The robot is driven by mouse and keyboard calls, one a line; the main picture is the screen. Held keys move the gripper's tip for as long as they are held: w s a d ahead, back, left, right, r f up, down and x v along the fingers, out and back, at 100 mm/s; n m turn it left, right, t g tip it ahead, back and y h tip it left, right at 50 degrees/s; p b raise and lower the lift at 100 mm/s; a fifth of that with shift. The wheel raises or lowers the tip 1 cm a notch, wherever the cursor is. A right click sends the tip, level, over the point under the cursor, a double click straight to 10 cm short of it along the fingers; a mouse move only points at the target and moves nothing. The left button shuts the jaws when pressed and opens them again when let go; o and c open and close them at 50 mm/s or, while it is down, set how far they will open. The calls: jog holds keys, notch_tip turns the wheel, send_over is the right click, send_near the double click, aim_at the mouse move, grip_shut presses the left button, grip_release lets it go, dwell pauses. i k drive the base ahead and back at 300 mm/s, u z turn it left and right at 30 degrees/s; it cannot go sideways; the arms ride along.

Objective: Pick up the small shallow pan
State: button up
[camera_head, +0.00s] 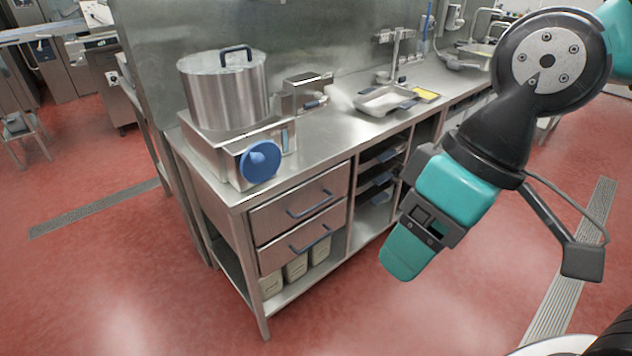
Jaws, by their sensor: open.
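My gripper (410,238), teal and black, hangs in front of the counter at the right, below the counter top and well apart from the pan. It is open, with nothing seen in it. The side view partly hides the gap between its fingers.
A large steel pot (226,92) stands on a heater box with a blue knob (260,162) at the counter's left end. A small steel unit (303,92) sits between pot and pan. A yellow item (425,94) lies right of the pan. Red floor (370,305) is clear in front.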

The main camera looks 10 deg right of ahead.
aim_at(382, 101)
jog(key=z, duration=0.45)
jog(key=i, duration=0.55)
jog(key=z, duration=0.8)
jog(key=i, duration=1.5)
jog(key=u, duration=0.85)
jog(key=i, duration=0.7)
jog(key=u, duration=0.7)
